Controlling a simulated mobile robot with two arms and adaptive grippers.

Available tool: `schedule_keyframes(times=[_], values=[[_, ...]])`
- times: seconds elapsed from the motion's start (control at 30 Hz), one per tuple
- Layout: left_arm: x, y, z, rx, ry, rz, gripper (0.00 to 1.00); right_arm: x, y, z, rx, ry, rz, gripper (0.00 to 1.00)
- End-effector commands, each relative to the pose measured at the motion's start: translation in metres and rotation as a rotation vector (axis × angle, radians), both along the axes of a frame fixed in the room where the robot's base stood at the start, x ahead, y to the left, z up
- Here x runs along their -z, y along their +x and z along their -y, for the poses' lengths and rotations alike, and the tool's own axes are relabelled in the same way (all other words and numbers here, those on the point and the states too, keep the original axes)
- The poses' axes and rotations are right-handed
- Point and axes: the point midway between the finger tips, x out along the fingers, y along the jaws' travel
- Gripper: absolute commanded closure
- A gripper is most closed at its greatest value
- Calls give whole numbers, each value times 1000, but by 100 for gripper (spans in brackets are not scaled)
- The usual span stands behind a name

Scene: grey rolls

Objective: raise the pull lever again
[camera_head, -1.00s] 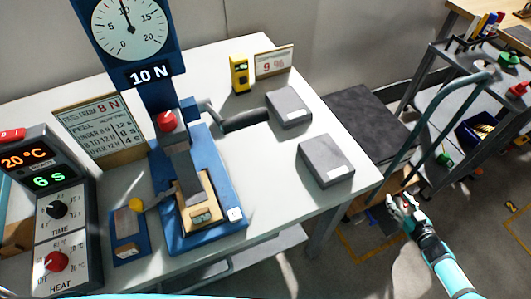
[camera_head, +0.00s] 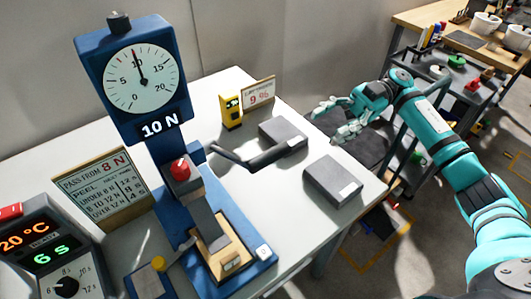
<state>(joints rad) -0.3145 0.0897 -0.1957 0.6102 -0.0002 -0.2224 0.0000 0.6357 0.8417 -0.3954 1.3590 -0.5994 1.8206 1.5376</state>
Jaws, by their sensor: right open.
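The pull lever (camera_head: 262,158) is a dark bar with a thick black grip. It reaches out to the right from the blue force tester (camera_head: 167,150), and its grip end lies low in front of a grey block. The tester carries a round dial (camera_head: 137,82), a "10 N" display (camera_head: 160,125) and a red knob (camera_head: 180,170). My right gripper (camera_head: 332,121) is open and empty, to the right of the grip and slightly above it in the picture, apart from the lever. My left gripper is out of view.
Grey blocks lie on the white table, one behind the grip (camera_head: 282,132) and one nearer the front (camera_head: 332,181). A yellow device (camera_head: 231,112) and a "9 %" card (camera_head: 258,93) stand behind. A heat-and-time control box (camera_head: 50,260) is at left. A tool cart stands at right.

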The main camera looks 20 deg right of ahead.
Motion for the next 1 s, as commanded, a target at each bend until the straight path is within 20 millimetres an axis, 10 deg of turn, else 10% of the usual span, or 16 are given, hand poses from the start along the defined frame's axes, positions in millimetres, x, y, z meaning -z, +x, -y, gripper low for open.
schedule_keyframes(times=[0.2, 0.6, 1.0], values=[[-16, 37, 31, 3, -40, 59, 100, -3, -18, -47, -5, 6, 1, 54], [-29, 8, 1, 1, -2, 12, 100, -3, -43, -120, -1, 7, 1, 54], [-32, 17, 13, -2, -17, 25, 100, -1, -49, -137, 2, 5, 1, 54]])
